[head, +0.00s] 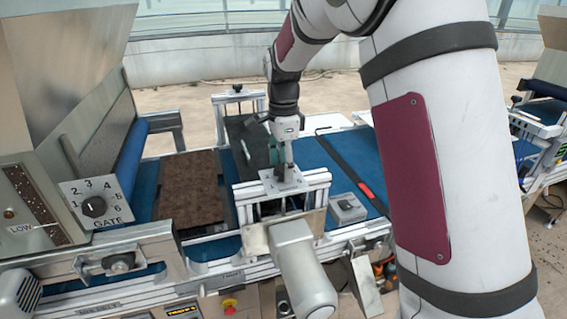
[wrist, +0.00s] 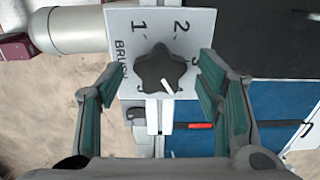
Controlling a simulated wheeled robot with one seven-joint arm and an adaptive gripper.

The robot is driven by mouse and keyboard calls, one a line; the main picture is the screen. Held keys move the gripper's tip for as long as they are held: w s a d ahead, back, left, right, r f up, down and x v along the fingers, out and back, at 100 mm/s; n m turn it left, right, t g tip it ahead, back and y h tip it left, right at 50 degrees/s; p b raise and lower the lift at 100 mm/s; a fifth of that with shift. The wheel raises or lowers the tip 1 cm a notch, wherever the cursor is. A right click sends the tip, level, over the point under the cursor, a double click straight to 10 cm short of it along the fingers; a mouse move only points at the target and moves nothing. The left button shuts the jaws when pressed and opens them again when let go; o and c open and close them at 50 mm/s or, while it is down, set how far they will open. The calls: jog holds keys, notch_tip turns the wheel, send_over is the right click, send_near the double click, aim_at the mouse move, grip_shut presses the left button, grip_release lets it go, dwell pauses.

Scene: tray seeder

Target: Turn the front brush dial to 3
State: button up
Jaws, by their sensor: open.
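The brush dial plate (wrist: 122,20) is a pale plate marked BRUSH, 1, 2 and 3 in the wrist view. Its black star-shaped knob (wrist: 161,66) has a white pointer line toward the lower right of the picture, past the 3 and toward the plate's lower edge. Any mark there is too hidden to read. My gripper (wrist: 154,68) is open, with one finger on each side of the knob and visible gaps to it. In the head view my gripper (head: 281,160) points down over the plate (head: 298,183) on the metal frame. The knob is hard to make out there.
A second dial marked GATE (head: 94,206) is on the hopper at left. A soil-filled tray (head: 192,190) lies on the blue belt (head: 312,157). A grey switch box (head: 347,208) stands right of the frame. A grey motor (head: 300,270) juts out in front.

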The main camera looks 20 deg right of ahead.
jog(key=c, duration=1.2)
jog(key=shift+n, duration=0.4)
jog(key=n, duration=0.5)
jog(key=shift+n, duration=0.3)
jog(key=n, duration=0.5)
jog(key=shift+r+n, duration=0.1)
jog(key=shift+n, duration=0.2)
jog(key=o, duration=1.2)
